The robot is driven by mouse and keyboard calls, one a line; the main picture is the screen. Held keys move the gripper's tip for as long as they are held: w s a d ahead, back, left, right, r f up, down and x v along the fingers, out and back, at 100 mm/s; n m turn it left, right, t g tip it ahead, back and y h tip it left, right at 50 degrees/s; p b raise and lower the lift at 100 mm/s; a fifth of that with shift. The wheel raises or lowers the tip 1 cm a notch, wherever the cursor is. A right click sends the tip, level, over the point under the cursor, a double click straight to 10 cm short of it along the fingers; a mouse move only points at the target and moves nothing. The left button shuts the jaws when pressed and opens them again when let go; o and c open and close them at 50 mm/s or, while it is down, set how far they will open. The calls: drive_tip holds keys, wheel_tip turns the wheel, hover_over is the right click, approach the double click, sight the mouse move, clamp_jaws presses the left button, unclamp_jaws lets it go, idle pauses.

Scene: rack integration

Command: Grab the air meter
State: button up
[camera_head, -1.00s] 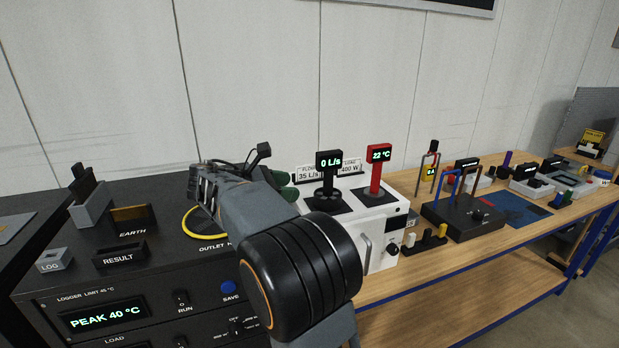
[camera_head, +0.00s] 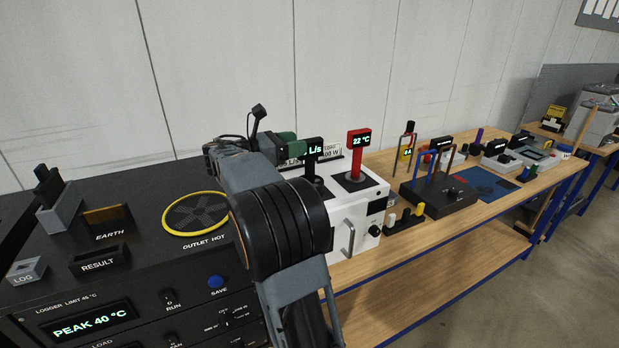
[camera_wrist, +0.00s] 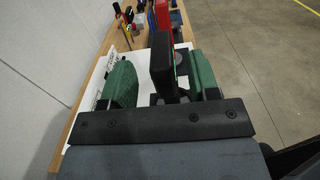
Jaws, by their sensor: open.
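The air meter (camera_head: 313,151) is a black stemmed device with a black display head. It stands upright on the white box (camera_head: 338,213); its display is partly hidden by my gripper (camera_head: 291,144), and only "L/s" shows. In the wrist view the black meter head (camera_wrist: 160,62) is between the two green finger pads of my gripper (camera_wrist: 165,82). The pads are apart, with a visible gap on the left side and a smaller one on the right. My gripper is open and holds nothing.
A red meter (camera_head: 358,158) reading 22 °C stands just right of the air meter on the same box. A black console with a yellow-ringed outlet (camera_head: 195,213) marked hot is at left. Several tools and a black box (camera_head: 438,197) lie along the wooden bench (camera_head: 400,262).

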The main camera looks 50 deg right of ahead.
sight(322, 138)
drive_tip(key=shift+p+x, duration=0.6)
drive_tip(key=shift+x, duration=1.75)
drive_tip(key=shift+c, duration=0.2)
clamp_jaws()
